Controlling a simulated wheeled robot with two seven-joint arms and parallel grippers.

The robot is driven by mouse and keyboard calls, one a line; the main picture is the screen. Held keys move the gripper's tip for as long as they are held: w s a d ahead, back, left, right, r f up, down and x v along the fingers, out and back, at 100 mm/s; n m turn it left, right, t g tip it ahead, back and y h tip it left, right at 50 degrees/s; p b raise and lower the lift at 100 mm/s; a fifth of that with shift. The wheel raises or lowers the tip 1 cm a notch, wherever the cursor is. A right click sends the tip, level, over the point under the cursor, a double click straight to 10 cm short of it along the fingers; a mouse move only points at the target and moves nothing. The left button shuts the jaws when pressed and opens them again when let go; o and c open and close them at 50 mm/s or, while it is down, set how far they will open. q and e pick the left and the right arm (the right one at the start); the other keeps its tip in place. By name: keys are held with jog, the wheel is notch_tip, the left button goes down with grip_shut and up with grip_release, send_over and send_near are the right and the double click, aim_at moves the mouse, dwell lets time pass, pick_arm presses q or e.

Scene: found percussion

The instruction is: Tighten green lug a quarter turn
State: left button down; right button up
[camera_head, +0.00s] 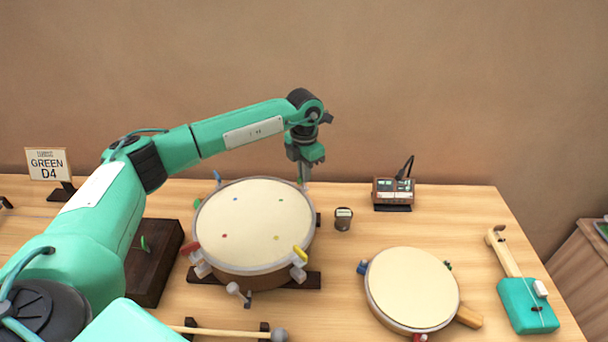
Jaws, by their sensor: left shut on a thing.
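The large drum (252,222) with a cream head stands left of the table's middle. Its head bears small blue, green (280,200), red and yellow dots. A blue lug (217,177) shows at its far left, a red lug (190,248) at near left and a yellow lug (300,252) at near right. My left gripper (303,181) points down at the drum's far right rim, beside the green dot. It is shut on what appears to be the green lug there, which the gripper mostly hides. My right gripper is not in view.
A sign (48,163) reads "GREEN D4". A small dark cup-like object (343,219) and a boxed device (393,190) stand right of the drum. A smaller drum (412,290), a teal stringed instrument (527,305) and a mallet (230,332) lie nearer. A dark block (150,270) is left.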

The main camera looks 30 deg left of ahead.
pick_arm(q)
jog(key=shift+r+m, duration=0.1)
jog(key=shift+m, duration=0.2)
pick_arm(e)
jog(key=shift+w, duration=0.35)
pick_arm(q)
jog(key=c, duration=1.6)
grip_release()
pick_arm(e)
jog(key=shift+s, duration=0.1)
